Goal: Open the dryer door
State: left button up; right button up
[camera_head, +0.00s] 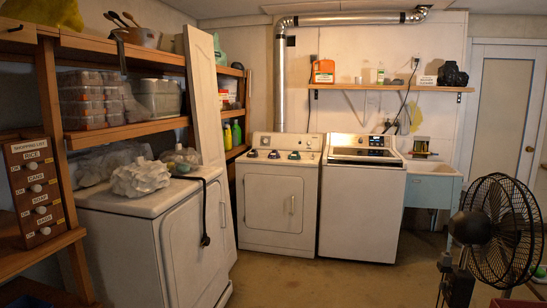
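The white dryer (256,228) stands against the back wall, with several dark and green knobs on its top panel. A silver duct pipe (280,80) runs up the wall behind it. The dryer's front door (270,198) appears shut, with a small handle (291,205) on its right side. The dryer is some distance ahead of me. Neither of my grippers is in view.
A white washer (360,215) stands right of the dryer. Another white machine (185,255) is at the left, below wooden shelves (130,131). A black fan (495,235) stands at the right, near a blue sink (430,188). The middle floor (300,280) is clear.

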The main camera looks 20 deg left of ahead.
aim_at(272, 203)
jog(key=i+j+u, duration=0.1)
jog(key=i+u, duration=0.4)
jog(key=i, duration=1.95)
jog(key=i+l, duration=0.1)
jog(key=i, duration=3.75)
jog(key=j+u, duration=0.05)
